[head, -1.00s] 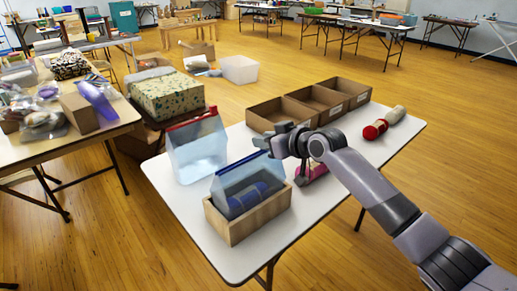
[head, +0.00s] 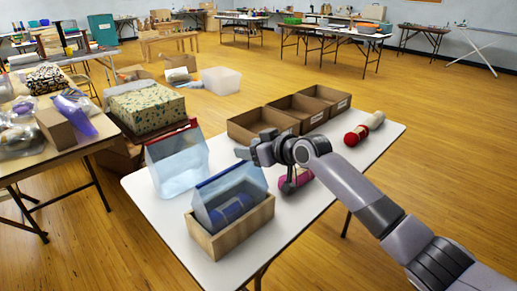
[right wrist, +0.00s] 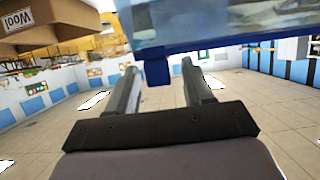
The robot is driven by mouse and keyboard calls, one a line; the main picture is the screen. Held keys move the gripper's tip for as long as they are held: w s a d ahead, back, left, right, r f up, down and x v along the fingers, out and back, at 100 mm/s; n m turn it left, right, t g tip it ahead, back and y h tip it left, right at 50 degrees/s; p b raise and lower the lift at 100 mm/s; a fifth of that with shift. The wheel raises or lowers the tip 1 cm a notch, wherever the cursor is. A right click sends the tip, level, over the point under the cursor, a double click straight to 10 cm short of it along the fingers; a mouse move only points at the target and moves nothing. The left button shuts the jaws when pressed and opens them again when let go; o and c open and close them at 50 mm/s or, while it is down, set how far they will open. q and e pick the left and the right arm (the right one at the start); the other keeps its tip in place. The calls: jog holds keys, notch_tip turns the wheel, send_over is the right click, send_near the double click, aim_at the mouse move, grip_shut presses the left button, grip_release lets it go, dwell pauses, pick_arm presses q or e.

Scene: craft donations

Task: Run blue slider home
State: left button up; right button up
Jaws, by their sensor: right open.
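A clear bag (head: 221,205) with a blue closure strip (head: 216,181) stands in a wooden tray (head: 232,235) and holds a dark blue yarn skein (head: 232,209). My right gripper (head: 242,154) is at the right end of this strip, reaching in from the right. In the right wrist view, the blue slider (right wrist: 157,72) shows as a small block on the strip (right wrist: 220,44). It lies between the tips of my open right gripper (right wrist: 161,78), with a visible gap on either side. In the head view I cannot make out the slider. My left gripper is not in view.
A second clear bag (head: 178,165) with a red strip stands behind. Open cardboard boxes (head: 262,125) line the back of the white table (head: 160,215). Pink yarn (head: 297,180) lies under my right arm; red and cream yarn (head: 364,128) lies farther right. The table's front left is clear.

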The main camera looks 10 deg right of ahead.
jog(key=v, duration=0.6)
jog(key=shift+s+d, duration=0.3)
jog(key=s+d+f+m+h+p, duration=0.1)
jog(key=s+f, duration=0.5)
jog(key=f, duration=0.3)
jog(key=s+f+m+h, duration=0.1)
jog(key=s+f+m, duration=0.1)
jog(key=s+f, duration=0.55)
jog(key=s+d+f+h, duration=0.1)
jog(key=s+d+f, duration=0.1)
jog(key=s+f, duration=0.2)
jog(key=s+d+f+m+h, duration=0.1)
jog(key=s+d+f, duration=0.2)
jog(key=s, duration=0.6)
jog(key=s+d+f+h+p, duration=0.1)
jog(key=s+d+f, duration=0.1)
jog(key=s+f, duration=0.2)
jog(key=s, duration=0.2)
jog(key=shift+s+d+f+m+h, duration=0.3)
jog(key=shift+s+m, duration=0.1)
